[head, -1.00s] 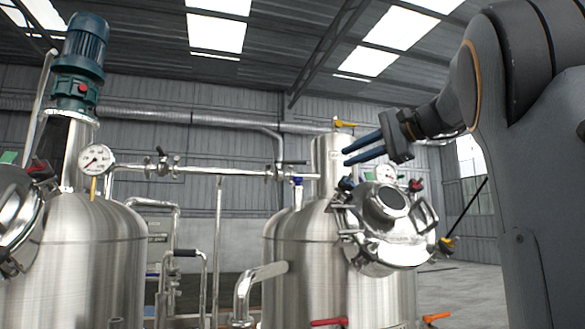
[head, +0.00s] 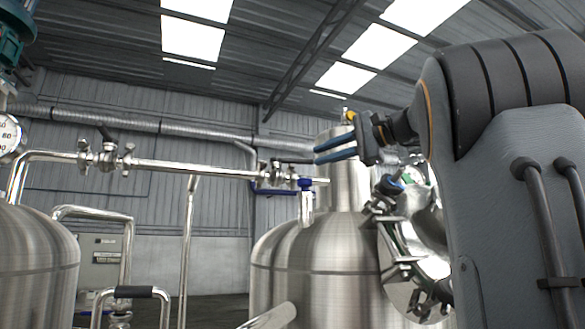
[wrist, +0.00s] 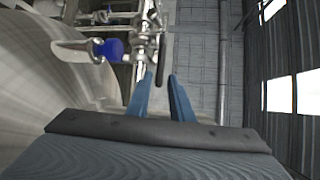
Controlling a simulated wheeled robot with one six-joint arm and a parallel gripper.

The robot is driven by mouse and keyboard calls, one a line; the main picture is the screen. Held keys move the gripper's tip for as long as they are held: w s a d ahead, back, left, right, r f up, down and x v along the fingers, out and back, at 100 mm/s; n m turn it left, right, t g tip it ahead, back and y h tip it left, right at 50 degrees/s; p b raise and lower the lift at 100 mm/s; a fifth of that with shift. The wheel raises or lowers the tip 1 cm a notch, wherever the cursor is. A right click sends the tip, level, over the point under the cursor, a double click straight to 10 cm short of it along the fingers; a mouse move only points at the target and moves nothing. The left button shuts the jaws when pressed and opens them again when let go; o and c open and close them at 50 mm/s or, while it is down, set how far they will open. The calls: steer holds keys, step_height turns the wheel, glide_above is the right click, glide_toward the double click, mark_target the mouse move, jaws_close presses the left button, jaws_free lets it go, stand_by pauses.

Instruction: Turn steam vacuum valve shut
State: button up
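I cannot tell for sure which valve is the steam vacuum valve. A valve with a dark lever (head: 275,172) sits at the right end of the horizontal steel pipe, and a black lever (wrist: 161,62) shows just past my fingertips in the wrist view. My gripper (head: 314,156) has two blue fingers, parted and empty, pointing left in the head view, right of the dark lever. The fingers also show in the wrist view (wrist: 160,75).
The right steel tank (head: 325,255) has a round hatch (head: 415,245) below my arm. The horizontal pipe (head: 190,168) crosses to the left tank (head: 35,255) and carries another valve (head: 106,157). A vertical pipe (head: 187,240) stands between the tanks.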

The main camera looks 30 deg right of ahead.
mark_target(304, 161)
steer(key=shift+p+x, duration=1.05)
steer(key=shift+x, duration=2.9)
jaws_close()
